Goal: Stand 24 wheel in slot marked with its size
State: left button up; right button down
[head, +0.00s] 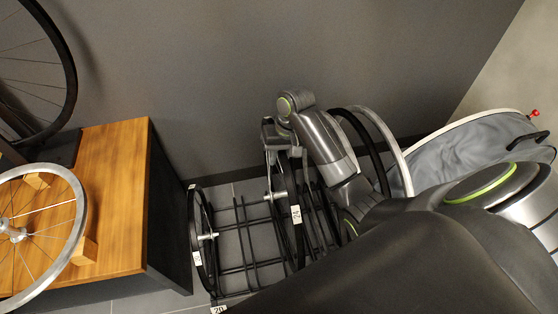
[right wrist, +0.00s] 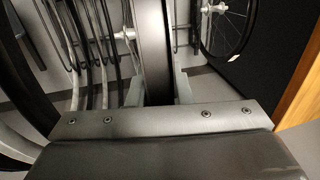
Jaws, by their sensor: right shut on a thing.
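A dark wheel with a white tag that seems to read 24 (head: 296,214) stands roughly upright at the black wire rack (head: 238,268). My right gripper (head: 277,135) is shut on its top; the right wrist view shows the dark tyre (right wrist: 152,45) between the fingers (right wrist: 158,90). The wheel's lower part is among the rack's wires, but I cannot tell whether it rests on the bottom. A white slot label reading 20 (head: 219,309) is at the rack's front edge; the label near the held wheel is hidden. My left gripper is out of view.
A smaller dark wheel (head: 197,235) stands in the rack's left end. Another dark wheel and a pale rim (head: 388,140) stand right of my gripper. A grey fabric bin (head: 460,150) is farther right. A wooden-topped bench (head: 122,190) with a silver wheel (head: 76,210) is left.

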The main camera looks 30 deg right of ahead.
notch_tip(320, 180, up, 3)
jog(key=shift+f+p, duration=0.1)
jog(key=shift+p, duration=0.3)
notch_tip(320, 180, up, 4)
jog(key=p, duration=0.4)
jog(key=shift+f, duration=0.2)
notch_tip(320, 180, up, 3)
jog(key=p, duration=0.4)
jog(key=shift+f, duration=0.1)
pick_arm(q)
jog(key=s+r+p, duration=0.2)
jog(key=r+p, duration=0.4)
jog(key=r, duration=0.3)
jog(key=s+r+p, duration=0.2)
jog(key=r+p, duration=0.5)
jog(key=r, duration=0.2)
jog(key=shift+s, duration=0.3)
pick_arm(e)
notch_tip(320, 180, up, 10)
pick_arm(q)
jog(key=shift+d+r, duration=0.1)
pick_arm(e)
jog(key=shift+f, duration=0.15)
